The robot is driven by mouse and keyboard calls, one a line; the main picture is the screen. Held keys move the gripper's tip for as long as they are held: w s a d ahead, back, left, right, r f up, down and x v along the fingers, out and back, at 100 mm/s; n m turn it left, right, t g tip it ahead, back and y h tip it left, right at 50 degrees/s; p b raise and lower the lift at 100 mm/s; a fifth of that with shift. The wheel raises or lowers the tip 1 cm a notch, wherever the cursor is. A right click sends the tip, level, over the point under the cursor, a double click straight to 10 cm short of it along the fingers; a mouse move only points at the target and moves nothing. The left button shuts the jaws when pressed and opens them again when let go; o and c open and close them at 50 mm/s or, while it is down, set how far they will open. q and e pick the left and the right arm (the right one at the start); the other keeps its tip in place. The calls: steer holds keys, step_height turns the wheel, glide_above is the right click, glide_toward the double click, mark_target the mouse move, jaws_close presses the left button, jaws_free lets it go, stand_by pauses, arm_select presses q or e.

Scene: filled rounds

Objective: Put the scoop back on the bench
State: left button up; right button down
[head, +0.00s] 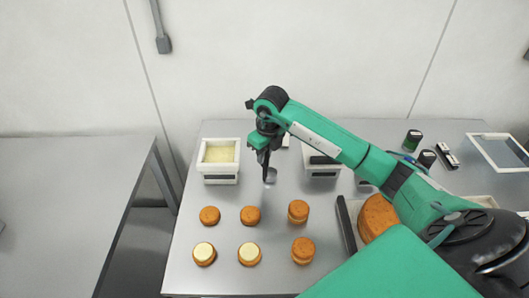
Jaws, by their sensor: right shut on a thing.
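My right gripper (265,155) is shut on the scoop (271,176) and points down over the back part of the bench. The scoop's small grey metal bowl shows just below and right of the fingers, above the steel bench (225,283). Its handle is mostly hidden by the gripper. The scoop appears to be held above the bench top; the exact gap is hard to tell. My left gripper is not in view.
A white tub (220,178) with pale yellow filling stands left of the gripper; another white box (322,172) is behind my arm. Several orange rounds (250,215) stand in front, two cream-topped (204,252). A tray (347,228) holds more rounds at right.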

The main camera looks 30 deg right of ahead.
steer(key=shift+f, duration=0.15)
steer(key=c, duration=1.3)
jaws_free()
steer(key=shift+r, duration=0.5)
steer(key=shift+s+d+r+b, duration=0.1)
steer(key=shift+s+r+b, duration=0.35)
steer(key=shift+r, duration=1.45)
steer(key=shift+s+r+b, duration=0.1)
steer(key=shift+r+b, duration=0.7)
steer(key=shift+r, duration=1.05)
steer(key=shift+s+d+r+b, duration=0.15)
steer(key=shift+r+b, duration=0.45)
steer(key=shift+r, duration=1.3)
steer(key=shift+a, duration=0.1)
